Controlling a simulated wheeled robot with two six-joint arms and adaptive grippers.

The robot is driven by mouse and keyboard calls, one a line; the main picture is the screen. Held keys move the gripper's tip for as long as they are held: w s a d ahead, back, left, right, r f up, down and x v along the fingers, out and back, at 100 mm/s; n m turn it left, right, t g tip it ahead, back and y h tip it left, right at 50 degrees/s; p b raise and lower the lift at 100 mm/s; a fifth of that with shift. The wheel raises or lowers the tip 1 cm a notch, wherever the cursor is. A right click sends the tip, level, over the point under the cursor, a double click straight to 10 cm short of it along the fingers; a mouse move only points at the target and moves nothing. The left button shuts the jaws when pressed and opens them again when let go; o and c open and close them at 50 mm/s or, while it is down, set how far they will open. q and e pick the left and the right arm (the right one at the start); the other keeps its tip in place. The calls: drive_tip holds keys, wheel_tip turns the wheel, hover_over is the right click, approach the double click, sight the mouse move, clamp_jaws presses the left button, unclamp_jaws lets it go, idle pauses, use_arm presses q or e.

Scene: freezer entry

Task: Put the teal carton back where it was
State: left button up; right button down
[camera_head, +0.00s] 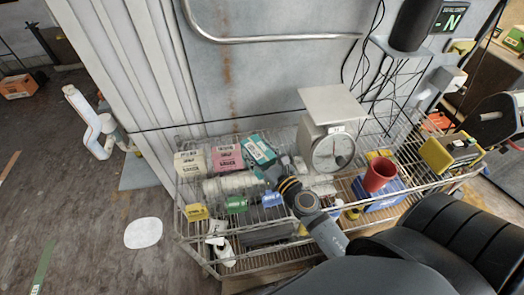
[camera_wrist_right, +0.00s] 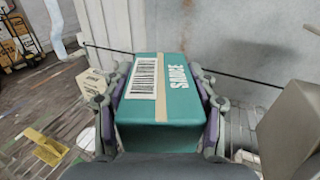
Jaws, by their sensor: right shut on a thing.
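The teal carton (camera_head: 259,149) has a white label, a tan tape strip and "SAUCE" lettering, seen in the right wrist view (camera_wrist_right: 180,108). My right gripper (camera_head: 270,170) is shut on it, with one finger along each side. In the head view the carton is tilted, at the back of the wire rack (camera_head: 182,222), right of a pink carton (camera_head: 227,157) and a cream carton (camera_head: 190,163). I cannot tell whether it touches the rack. The gripper and wrist hide its near lower part. My left gripper is not in view.
A dial scale (camera_head: 332,148) stands close on the right. A red cup (camera_head: 379,174) is on a blue box farther right. Yellow (camera_head: 195,212), green (camera_head: 236,204) and blue (camera_head: 271,199) tags line the rack's front. A thin dark cable crosses behind the cartons.

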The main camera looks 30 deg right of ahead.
drive_tip(key=shift+w+d+f+b, duration=0.5)
drive_tip(key=shift+w+d, duration=0.25)
drive_tip(key=shift+w+d+f+b, duration=0.3)
drive_tip(key=shift+w+d+f, duration=0.1)
drive_tip(key=shift+w, duration=0.2)
drive_tip(key=shift+w+d+f+b, duration=0.3)
drive_tip(key=shift+w+d, duration=0.05)
drive_tip(key=shift+w, duration=0.25)
drive_tip(key=w+d+f+b, duration=0.1)
drive_tip(key=w+f+b, duration=0.1)
drive_tip(key=f+b, duration=0.1)
drive_tip(key=w+d+f+b, duration=0.2)
drive_tip(key=w+f+b, duration=0.1)
drive_tip(key=f+b, duration=0.1)
drive_tip(key=w+d+f+b, duration=0.2)
drive_tip(key=f+b, duration=0.1)
drive_tip(key=shift+w+d+f, duration=0.2)
drive_tip(key=shift+f, duration=0.2)
drive_tip(key=shift+r, duration=0.1)
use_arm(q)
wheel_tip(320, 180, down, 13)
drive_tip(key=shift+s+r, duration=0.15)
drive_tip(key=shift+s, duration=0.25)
